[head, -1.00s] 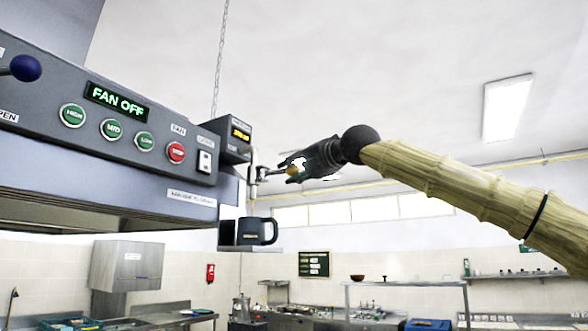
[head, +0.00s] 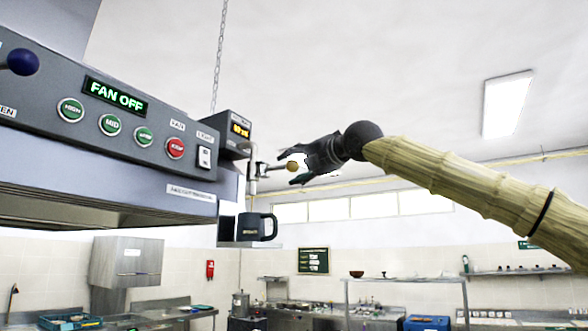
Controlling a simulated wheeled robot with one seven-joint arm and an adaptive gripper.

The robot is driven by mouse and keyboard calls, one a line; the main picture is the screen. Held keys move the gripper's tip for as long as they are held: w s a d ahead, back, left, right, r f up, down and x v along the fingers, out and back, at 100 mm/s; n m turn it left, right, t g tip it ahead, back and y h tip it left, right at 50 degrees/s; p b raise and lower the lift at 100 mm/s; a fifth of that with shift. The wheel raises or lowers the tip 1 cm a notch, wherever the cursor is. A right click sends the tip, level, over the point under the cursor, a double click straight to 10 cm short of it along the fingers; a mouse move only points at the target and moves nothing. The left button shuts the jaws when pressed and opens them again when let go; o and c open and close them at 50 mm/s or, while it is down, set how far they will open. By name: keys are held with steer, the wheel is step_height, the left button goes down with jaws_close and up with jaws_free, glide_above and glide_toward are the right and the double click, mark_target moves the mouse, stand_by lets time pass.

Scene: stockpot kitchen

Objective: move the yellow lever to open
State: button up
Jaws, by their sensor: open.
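The yellow lever knob (head: 292,166) sits at the end of a thin metal rod, which sticks out to the right from an upright pipe (head: 253,172) beside the hood panel. My gripper (head: 291,168) is open, with one finger above and one below the knob's level. The knob shows between the fingertips, and I cannot tell whether either finger touches it. A dark mug (head: 256,228) stands on a small shelf below the pipe. A small box with an amber display (head: 240,131) is above the pipe.
The grey hood panel (head: 185,190) with green buttons (head: 110,125), a red button (head: 175,148) and a "FAN OFF" display fills the left. A dark blue knob (head: 22,62) is at far left. A chain (head: 217,60) hangs above.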

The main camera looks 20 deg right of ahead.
steer(key=v, duration=1.1)
steer(key=shift+d+f, duration=0.15)
steer(key=shift+d, duration=0.2)
steer(key=shift+w, duration=0.15)
